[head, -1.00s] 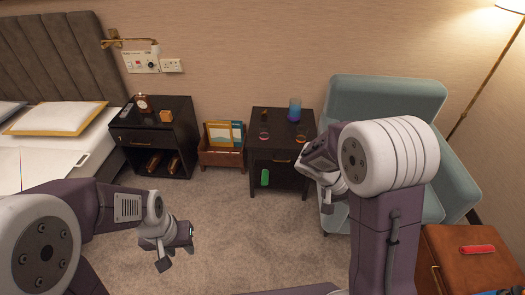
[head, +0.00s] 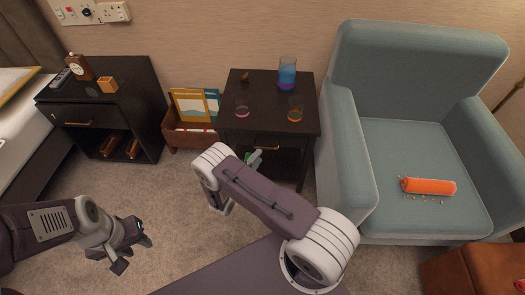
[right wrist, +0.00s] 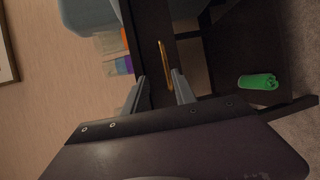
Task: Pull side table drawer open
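The side table (head: 232,118) is dark brown and stands left of the armchair. Its drawer (head: 292,143) looks shut in the head view. A thin gold handle (head: 267,147) sits on the drawer front, and it also shows in the right wrist view (right wrist: 165,58). My right gripper (right wrist: 157,74) is open, with the handle ahead of and between its fingertips; I cannot tell if they touch it. In the head view my right arm partly hides this gripper. My left gripper (head: 136,252) is open and empty above the carpet at the lower left.
A tumbler with blue and purple liquid (head: 288,73) and two low glasses stand on the side table. A green object (right wrist: 259,82) is below the drawer. The armchair (head: 350,150) is close on the right; a magazine box (head: 188,137) and nightstand (head: 130,85) are left.

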